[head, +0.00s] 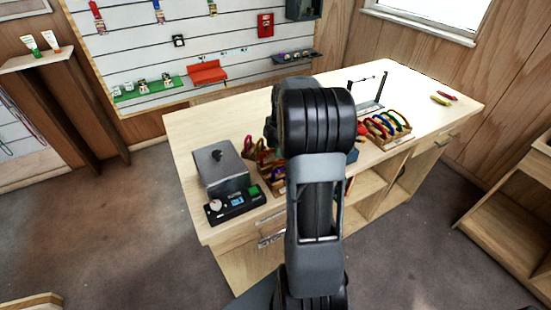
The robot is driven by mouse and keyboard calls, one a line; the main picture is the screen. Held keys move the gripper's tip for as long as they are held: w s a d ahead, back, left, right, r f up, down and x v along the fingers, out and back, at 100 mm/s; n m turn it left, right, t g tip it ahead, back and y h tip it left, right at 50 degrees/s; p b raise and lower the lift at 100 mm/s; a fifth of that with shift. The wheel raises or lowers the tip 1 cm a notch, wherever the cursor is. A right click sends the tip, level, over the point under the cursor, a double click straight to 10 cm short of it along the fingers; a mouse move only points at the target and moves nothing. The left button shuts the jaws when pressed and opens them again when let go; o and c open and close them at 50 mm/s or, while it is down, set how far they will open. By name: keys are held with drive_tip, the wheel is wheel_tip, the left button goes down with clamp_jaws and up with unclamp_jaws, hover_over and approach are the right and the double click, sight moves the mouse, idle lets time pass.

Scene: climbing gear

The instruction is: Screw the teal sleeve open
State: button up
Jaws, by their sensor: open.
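I cannot make out a teal sleeve in the head view. Several coloured carabiners (397,120) stand in a wooden rack on the right half of the workbench (440,112); they are too small to tell their sleeves apart. More carabiners, one of them red (248,144), sit at a second wooden rack (277,186) left of my arm. My arm rises through the middle of the view and covers the centre of the bench. My gripper is hidden behind it.
A grey box device (222,170) and a black control unit (236,204) stand at the bench's left end. A thin black stand (369,104) is at the back. Yellow and red items (441,99) lie at the right.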

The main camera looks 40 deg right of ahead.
drive_tip(key=shift+r, duration=0.15)
drive_tip(key=shift+r+p, duration=0.95)
drive_tip(key=shift+r, duration=0.35)
drive_tip(key=shift+s+a+b, duration=0.15)
drive_tip(key=shift+s+b, duration=0.3)
drive_tip(key=shift+s, duration=0.65)
drive_tip(key=shift+f, duration=0.15)
drive_tip(key=shift+w+f+b, duration=0.25)
drive_tip(key=shift+f+b, duration=0.25)
drive_tip(key=shift+f, duration=0.2)
drive_tip(key=shift+w+f+b, duration=0.2)
drive_tip(key=shift+f+b, duration=0.25)
drive_tip(key=shift+f, duration=0.2)
drive_tip(key=shift+w+p, duration=0.3)
drive_tip(key=shift+w, duration=0.45)
drive_tip(key=shift+r, duration=0.15)
